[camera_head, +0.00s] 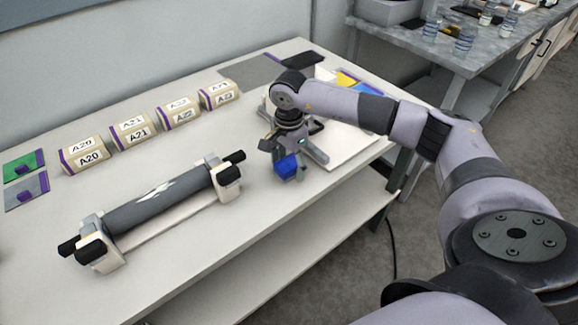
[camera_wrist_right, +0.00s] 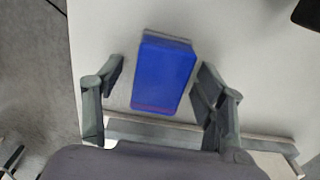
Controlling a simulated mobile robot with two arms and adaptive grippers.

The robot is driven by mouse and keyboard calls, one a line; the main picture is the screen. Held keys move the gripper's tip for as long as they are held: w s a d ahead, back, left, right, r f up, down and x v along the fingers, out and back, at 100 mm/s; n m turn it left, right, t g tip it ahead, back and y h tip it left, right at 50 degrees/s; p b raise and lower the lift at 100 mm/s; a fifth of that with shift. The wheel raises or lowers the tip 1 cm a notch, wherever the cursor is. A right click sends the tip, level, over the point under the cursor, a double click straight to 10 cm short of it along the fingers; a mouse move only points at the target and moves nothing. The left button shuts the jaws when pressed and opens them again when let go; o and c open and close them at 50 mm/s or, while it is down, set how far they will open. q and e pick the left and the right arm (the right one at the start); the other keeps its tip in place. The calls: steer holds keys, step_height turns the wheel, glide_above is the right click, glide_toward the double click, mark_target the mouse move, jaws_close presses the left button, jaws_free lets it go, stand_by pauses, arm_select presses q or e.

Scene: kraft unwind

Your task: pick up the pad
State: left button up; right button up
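The pad appears to be a blue block with a reddish near edge (camera_wrist_right: 163,75); it also shows in the head view (camera_head: 287,166) near the front edge of the white table. My right gripper (camera_wrist_right: 160,72) is open, with one finger on each side of the block. A gap shows on both sides, narrower on the right. In the head view, my right gripper (camera_head: 286,172) points down over the block and hides part of it. Whether the block touches the table is unclear. My left gripper is not in view.
A dark roller (camera_head: 158,203) in white end stands lies left of the block. A white board (camera_head: 350,142) lies right of my gripper. Green (camera_head: 22,167) and grey (camera_head: 27,191) mats lie far left. The table's front edge is close.

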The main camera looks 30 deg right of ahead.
mark_target(289, 162)
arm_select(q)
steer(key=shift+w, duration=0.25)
arm_select(e)
steer(key=c, duration=1.3)
steer(key=shift+o, duration=0.2)
steer(key=shift+r, duration=0.15)
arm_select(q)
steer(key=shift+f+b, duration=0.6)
arm_select(e)
step_height(289, 162, up, 20)
